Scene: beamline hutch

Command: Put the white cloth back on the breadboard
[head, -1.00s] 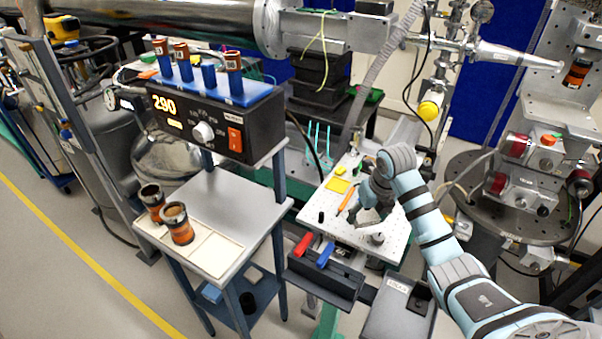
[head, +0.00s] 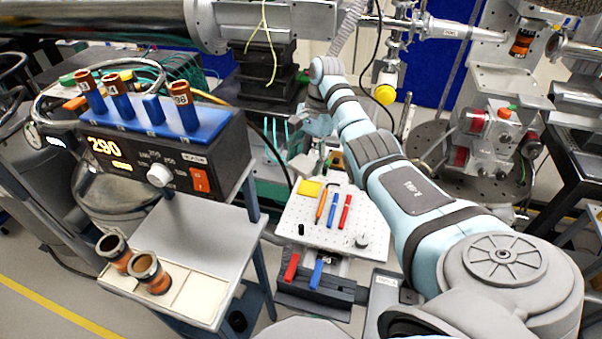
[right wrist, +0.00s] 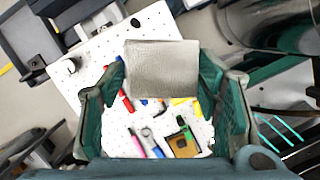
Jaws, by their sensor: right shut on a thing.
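The white cloth (right wrist: 162,70) is between the fingertips of my right gripper in the right wrist view, a pale, roughly square piece. My right gripper (head: 308,140) is shut on it, above the far end of the breadboard in the head view. The breadboard (head: 292,222) is a white perforated plate; it shows below the cloth in the right wrist view (right wrist: 95,62). The cloth hides part of the board there. My gripper and forearm cover the board's far part in the head view. My left gripper is out of view.
On the breadboard lie a yellow block (head: 310,188), an orange pen (head: 321,207), a blue pen (head: 332,211) and a red pen (head: 345,212). The heater box (head: 205,160) stands left. The board's front left is mostly clear.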

